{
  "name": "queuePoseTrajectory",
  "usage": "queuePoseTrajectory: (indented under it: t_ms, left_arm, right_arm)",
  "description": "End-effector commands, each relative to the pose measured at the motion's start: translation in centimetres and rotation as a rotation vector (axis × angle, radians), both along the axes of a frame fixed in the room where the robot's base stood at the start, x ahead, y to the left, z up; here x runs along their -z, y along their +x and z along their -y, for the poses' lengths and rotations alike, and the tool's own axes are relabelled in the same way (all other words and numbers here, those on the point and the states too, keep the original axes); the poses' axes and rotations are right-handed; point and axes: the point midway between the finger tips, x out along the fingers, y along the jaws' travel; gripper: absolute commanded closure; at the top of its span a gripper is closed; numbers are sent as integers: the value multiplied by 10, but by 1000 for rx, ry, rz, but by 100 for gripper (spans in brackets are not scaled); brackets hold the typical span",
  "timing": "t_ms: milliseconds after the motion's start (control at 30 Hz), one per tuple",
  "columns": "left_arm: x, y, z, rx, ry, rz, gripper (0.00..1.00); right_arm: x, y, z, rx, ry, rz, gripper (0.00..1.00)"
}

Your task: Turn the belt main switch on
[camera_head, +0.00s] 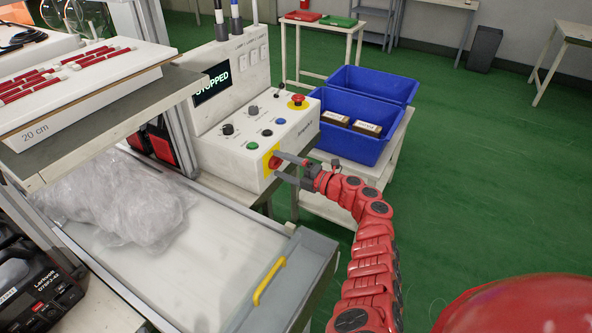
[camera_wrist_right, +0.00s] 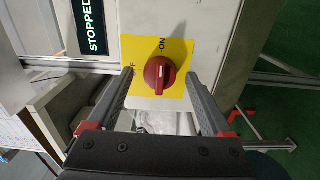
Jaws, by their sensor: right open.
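The belt main switch is a red rotary knob (camera_head: 274,163) on a yellow plate (camera_head: 267,155), on the end face of the control box (camera_head: 232,160). In the right wrist view the knob (camera_wrist_right: 160,76) lies ahead between my fingers, with "ON" above it and an "OFF" label, partly hidden, to its left. The screen (camera_head: 214,82) reads "STOPPED". My right gripper (camera_head: 279,166) is open, its fingertips on either side of the knob; I cannot tell whether they touch it. It also shows in the right wrist view (camera_wrist_right: 158,74). My left gripper is out of view.
A conveyor tray with a clear plastic bag (camera_head: 130,205) and a yellow handle (camera_head: 269,282) lies at the front left. Blue bins (camera_head: 362,150) with two boxes stand on a table behind my right arm. Green floor to the right is free.

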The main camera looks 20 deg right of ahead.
Motion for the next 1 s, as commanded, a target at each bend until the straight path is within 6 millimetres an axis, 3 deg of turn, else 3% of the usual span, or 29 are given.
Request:
queuePoseTrajectory:
  t_ms: [167,700,1000]
  left_arm:
    - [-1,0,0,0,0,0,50]
    - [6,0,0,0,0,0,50]
    - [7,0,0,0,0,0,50]
  right_arm:
    - [3,-17,14,2,-2,-5,16]
    - [2,-118,92,0,0,-2,16]
    - [0,-135,106,1,-1,-1,16]
